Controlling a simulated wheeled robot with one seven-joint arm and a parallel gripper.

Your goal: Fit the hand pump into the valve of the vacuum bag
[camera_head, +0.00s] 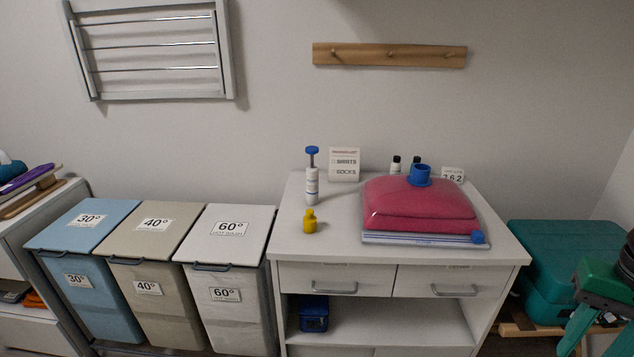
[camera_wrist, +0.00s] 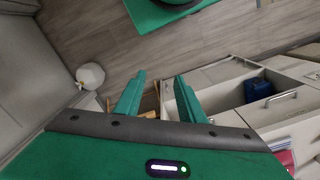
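The hand pump (camera_head: 312,185) stands upright on the white cabinet top, with a white body and a blue handle. The vacuum bag (camera_head: 420,207) lies to its right, clear over folded pink-red cloth. Its blue ring-shaped valve (camera_head: 421,175) sticks up from the top, and nothing is in it. In the wrist view my gripper (camera_wrist: 160,92) has two green fingers spread apart with nothing between them. It points toward the floor and the cabinet front, away from the pump. In the head view a green part of my arm shows at the right edge.
A yellow bottle (camera_head: 310,222) stands just in front of the pump. Small dark-capped bottles (camera_head: 396,165) and a sign card (camera_head: 344,164) stand behind. Lidded laundry bins (camera_head: 230,230) are left of the cabinet (camera_head: 330,245); a teal case (camera_head: 560,260) is right. The cabinet's front-left top is clear.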

